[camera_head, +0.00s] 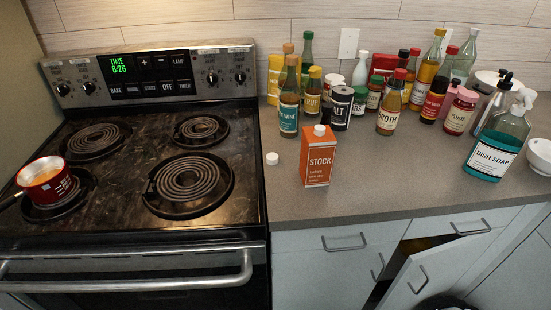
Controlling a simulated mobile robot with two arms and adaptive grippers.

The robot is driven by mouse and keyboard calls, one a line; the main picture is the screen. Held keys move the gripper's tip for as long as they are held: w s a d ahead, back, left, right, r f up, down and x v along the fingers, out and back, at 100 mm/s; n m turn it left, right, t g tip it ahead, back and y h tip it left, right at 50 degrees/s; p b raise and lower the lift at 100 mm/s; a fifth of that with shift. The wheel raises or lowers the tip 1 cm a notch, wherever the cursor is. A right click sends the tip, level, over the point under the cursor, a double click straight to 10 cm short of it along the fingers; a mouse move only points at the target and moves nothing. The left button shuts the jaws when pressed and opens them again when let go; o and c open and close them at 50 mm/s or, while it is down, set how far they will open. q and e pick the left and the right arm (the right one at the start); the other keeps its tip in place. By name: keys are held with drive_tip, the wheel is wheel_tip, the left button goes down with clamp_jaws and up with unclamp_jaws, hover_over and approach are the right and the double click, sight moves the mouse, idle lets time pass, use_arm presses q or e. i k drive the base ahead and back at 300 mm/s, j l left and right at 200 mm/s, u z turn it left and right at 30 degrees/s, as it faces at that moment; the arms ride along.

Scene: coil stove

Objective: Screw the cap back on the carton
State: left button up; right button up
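An orange carton labelled STOCK (318,165) stands upright on the grey counter, a little right of the stove. A small white round spout or neck (319,130) shows on its top; it is too small to tell whether it is open. A small white cap (272,158) lies on the counter to the left of the carton, apart from it and close to the stove's right edge. Neither of my grippers is in view.
Several bottles, jars and cans crowd the counter behind the carton, including a BROTH bottle (389,108). A dish soap bottle (495,147) stands right. A red pot (47,180) sits on the coil stove (130,205). Counter in front and right of the carton is clear.

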sight(319, 142)
drive_tip(key=i+l+u, duration=0.15)
drive_tip(key=l+u, duration=0.15)
drive_tip(key=u, duration=0.15)
drive_tip(key=l+u, duration=0.35)
drive_tip(key=u, duration=0.15)
drive_tip(key=i, duration=0.05)
